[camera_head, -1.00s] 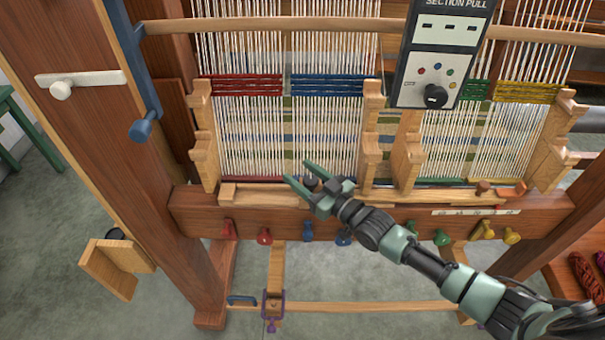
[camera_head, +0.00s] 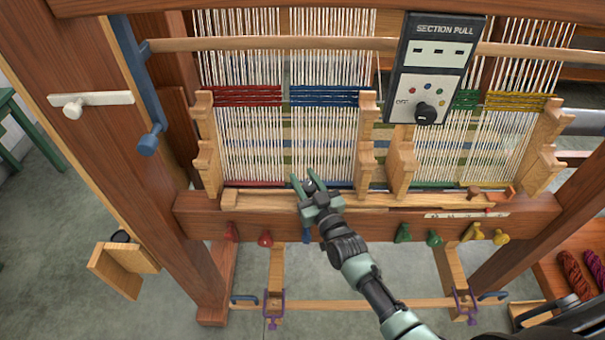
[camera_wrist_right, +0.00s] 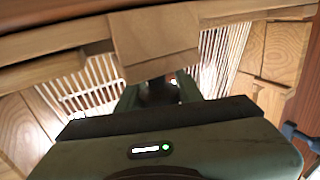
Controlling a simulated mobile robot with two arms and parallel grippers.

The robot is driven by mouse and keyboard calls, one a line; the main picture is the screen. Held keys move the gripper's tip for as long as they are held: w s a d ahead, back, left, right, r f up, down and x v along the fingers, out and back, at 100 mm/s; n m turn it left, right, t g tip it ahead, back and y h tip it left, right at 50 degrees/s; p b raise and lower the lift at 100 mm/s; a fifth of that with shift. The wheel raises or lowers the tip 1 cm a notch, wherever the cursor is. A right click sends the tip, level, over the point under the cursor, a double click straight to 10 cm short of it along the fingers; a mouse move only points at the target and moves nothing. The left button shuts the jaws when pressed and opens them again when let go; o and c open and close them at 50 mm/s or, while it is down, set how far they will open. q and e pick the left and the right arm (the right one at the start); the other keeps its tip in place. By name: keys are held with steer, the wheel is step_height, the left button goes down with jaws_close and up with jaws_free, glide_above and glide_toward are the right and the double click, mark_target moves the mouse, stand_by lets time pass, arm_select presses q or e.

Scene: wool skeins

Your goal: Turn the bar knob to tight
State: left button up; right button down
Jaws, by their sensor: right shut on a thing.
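A small dark round knob (camera_head: 310,186) sits on the light wooden bar (camera_head: 262,200) across the front of the loom, below the blue section of warp. My right gripper (camera_head: 308,181) reaches it from the front right, with a finger on each side, shut on it. In the right wrist view the dark knob (camera_wrist_right: 160,90) shows partly between the fingers, behind the gripper's body. Any marking for tight at the knob is hidden or too small to read. My left gripper is not in view.
A black SECTION PULL box (camera_head: 430,70) with a dial hangs above, right of centre. Coloured pegs, including a red one (camera_head: 265,239) and a green one (camera_head: 403,233), line the front beam. A blue lever (camera_head: 136,90) is at left.

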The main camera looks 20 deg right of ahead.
mark_target(311, 193)
steer(key=shift+d+m+h+p, duration=0.15)
steer(key=shift+m+h+p, duration=0.2)
steer(key=shift+m+h, duration=0.7)
steer(key=shift+d+h, duration=0.1)
steer(key=shift+h, duration=0.35)
steer(key=c, duration=1)
jaws_free()
steer(key=shift+o, duration=0.2)
steer(key=shift+s+f, duration=0.1)
steer(key=shift+s, duration=0.2)
steer(key=s+b, duration=0.1)
steer(key=s, duration=0.6)
steer(key=shift+s, duration=0.1)
